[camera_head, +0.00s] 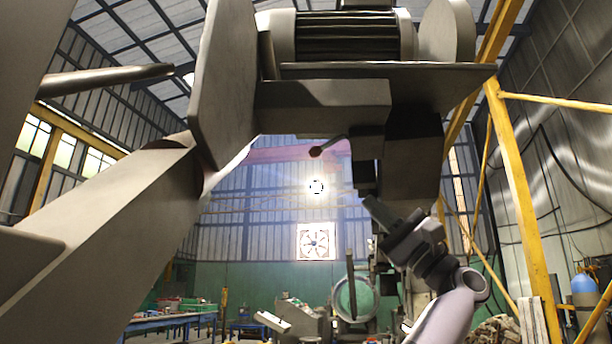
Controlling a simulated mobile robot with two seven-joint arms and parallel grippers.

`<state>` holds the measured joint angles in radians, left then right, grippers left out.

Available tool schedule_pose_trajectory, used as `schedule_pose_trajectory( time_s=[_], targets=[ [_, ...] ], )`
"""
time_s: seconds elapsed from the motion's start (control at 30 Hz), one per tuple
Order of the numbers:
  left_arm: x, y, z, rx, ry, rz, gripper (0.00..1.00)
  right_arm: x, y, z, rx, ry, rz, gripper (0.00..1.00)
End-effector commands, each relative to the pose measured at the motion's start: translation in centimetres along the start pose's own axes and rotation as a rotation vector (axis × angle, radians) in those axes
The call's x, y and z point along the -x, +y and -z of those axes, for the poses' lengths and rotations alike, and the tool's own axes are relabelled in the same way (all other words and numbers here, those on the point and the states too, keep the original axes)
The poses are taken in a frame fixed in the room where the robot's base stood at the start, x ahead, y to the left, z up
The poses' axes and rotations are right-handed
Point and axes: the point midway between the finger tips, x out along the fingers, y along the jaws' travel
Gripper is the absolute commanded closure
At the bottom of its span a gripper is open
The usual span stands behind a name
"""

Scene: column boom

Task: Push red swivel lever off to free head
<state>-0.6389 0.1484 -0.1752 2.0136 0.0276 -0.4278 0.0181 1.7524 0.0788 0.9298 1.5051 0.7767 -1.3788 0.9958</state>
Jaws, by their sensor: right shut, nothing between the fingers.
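The swivel lever is a short rod with a dark red knob (316,152) at its left end. It sticks out to the left under the boom head (320,98), a big grey block with a ribbed motor (350,35) on top. My right gripper (371,205) is shut and empty. It points up and to the left, below and right of the knob, and looks apart from it. The depth between them is hard to judge. My left gripper is not in view.
A large grey slanted beam and plate (225,90) fill the left side. A yellow post (520,200) stands at the right. Between beam and gripper, below the knob, the view is open to the far wall. Workshop benches (165,322) and machines stand far behind.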

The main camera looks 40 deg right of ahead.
Motion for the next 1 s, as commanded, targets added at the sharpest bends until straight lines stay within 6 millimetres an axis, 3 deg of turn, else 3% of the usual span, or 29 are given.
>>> schedule_pose_trajectory(
  time_s=[0.57, 0.67, 1.0],
  targets=[
    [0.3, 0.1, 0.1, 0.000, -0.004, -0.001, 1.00, -0.8, -0.1, -0.1, -0.001, -0.001, 0.001, 1.00],
    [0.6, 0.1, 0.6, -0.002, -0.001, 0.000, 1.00, -2.2, -0.2, -0.1, -0.002, -0.002, 0.000, 1.00],
    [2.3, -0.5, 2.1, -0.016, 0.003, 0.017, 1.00, -9.6, -0.4, -0.2, -0.003, -0.003, 0.000, 1.00]
  ],
)
